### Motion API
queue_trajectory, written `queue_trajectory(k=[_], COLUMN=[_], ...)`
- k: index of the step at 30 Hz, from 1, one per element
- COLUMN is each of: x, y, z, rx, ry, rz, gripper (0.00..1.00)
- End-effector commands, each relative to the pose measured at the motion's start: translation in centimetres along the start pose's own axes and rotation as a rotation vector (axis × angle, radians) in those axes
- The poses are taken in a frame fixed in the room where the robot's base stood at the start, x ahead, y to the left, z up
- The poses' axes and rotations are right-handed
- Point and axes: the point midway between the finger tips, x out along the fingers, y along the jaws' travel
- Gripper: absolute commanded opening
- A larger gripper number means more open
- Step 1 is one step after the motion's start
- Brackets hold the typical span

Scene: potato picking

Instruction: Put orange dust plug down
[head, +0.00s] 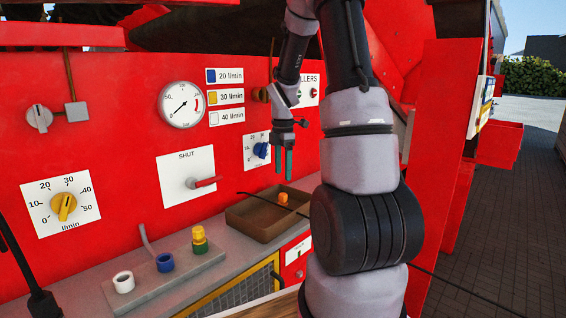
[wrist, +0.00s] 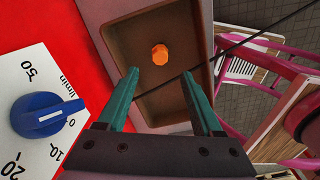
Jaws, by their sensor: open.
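The orange dust plug (head: 283,198) lies in the brown tray (head: 240,221) on the grey ledge. In the wrist view the plug (wrist: 159,54) rests on the floor of the tray (wrist: 118,38), towards its far end, with nothing touching it. My gripper (head: 284,176) is above the tray, with its two green fingers pointing down. In the wrist view my gripper (wrist: 163,82) has its fingers spread apart and nothing between them. The plug shows beyond the fingertips, clear of both.
A block (head: 165,277) with white, blue and yellow-green fittings stands left of the tray. The red panel behind carries a blue knob (head: 261,150), a yellow knob (head: 63,206), a red-handled lever (head: 203,182) and a gauge (head: 182,105). A thin dark cable (wrist: 232,50) crosses the tray.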

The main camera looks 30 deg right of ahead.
Motion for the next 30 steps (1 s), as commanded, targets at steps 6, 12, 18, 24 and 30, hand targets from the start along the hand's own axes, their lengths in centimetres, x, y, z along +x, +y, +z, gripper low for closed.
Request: queue_trajectory(k=[6, 12, 18, 24, 30], x=[-2.6, -6.4, -13.4, -18.5, -21.0], y=[0.0, -1.2, -5.6, -11.5, -16.8], z=[0.0, -1.7, -6.0, -10.0, -12.7], rx=[0.002, 0.187, 0.693, 1.225, 1.655], ry=[0.0, 0.003, 0.091, 0.302, 0.554], rz=[0.003, 0.066, 0.22, 0.318, 0.306], gripper=[0.68, 0.68, 0.68, 0.68, 0.68])
